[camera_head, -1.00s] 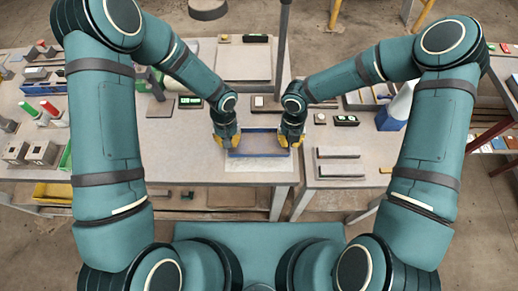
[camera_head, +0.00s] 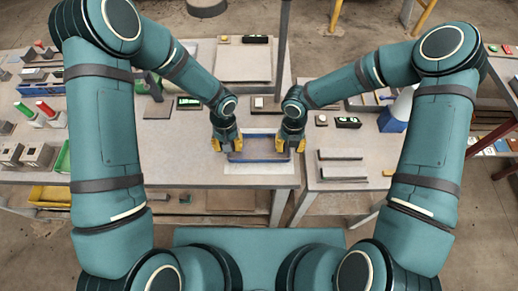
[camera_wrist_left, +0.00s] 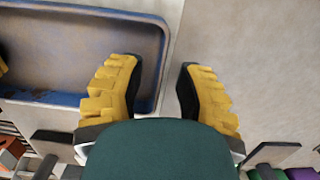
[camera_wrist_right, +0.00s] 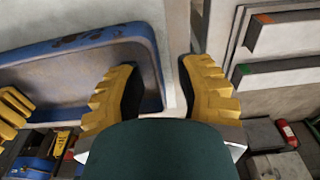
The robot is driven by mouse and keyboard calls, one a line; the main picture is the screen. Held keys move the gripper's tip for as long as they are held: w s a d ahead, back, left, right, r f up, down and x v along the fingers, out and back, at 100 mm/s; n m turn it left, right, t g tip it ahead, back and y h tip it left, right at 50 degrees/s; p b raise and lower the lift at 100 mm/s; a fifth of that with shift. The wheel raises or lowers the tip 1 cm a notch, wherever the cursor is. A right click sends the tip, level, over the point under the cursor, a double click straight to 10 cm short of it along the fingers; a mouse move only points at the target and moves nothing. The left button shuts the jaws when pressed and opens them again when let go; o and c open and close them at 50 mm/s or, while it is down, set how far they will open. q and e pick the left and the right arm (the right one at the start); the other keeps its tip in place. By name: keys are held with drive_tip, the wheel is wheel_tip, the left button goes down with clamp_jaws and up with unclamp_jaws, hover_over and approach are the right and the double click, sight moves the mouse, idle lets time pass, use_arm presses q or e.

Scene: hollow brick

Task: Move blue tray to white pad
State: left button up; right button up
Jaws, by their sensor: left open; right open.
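The blue tray (camera_head: 259,155) has a blue rim and a brownish-grey inside. It lies flat at the table's front, with the paler white pad (camera_head: 262,169) showing along its near side; how much pad is under it is hidden. My left gripper (camera_head: 227,145) is open at the tray's left end. In the left wrist view its fingers (camera_wrist_left: 159,85) stand on either side of the tray's end wall (camera_wrist_left: 163,50). My right gripper (camera_head: 290,146) is open at the right end. In the right wrist view its fingers (camera_wrist_right: 160,88) likewise straddle the end wall (camera_wrist_right: 155,65).
Two slotted grey bars (camera_head: 340,161) lie on the table to the right. A blue-and-white container (camera_head: 393,115) stands behind them. A post (camera_head: 283,55) rises behind the tray.

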use_arm(q)
wheel_tip(320, 180, up, 12)
drive_tip(key=w, duration=0.1)
drive_tip(key=shift+w+f, duration=0.2)
drive_tip(key=shift+f, duration=0.05)
use_arm(e)
wheel_tip(320, 180, up, 12)
drive_tip(key=w, duration=0.1)
drive_tip(key=shift+w, duration=0.2)
idle(0.5)
